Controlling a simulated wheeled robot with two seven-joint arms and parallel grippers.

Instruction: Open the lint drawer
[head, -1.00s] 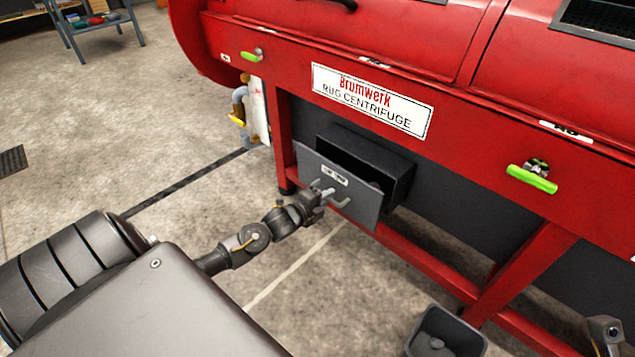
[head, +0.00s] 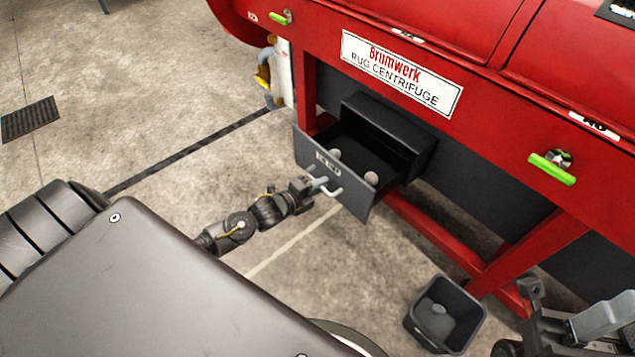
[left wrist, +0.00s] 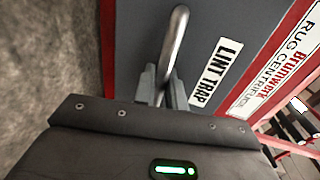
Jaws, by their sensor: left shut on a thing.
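The lint drawer (head: 352,197) is a dark grey box under the red rug centrifuge, pulled partway out of its housing (head: 392,128). Lumps of greyish lint (head: 371,178) show inside it. Its front carries a "LINT TRAP" label (left wrist: 216,72) and a bar handle (left wrist: 175,45). My left gripper (head: 318,187) is shut on the handle, and in the left wrist view its fingers (left wrist: 160,88) close around the bar. My right gripper (head: 590,325) shows partly at the lower right; its jaws are not clear.
The red centrifuge (head: 480,60) stands above, with green-handled valves (head: 552,168) and a red leg frame (head: 520,250). A dark bin (head: 446,315) with a grey lump stands on the floor at lower right. Open floor (head: 150,110) lies left; a floor grate (head: 30,118) is at far left.

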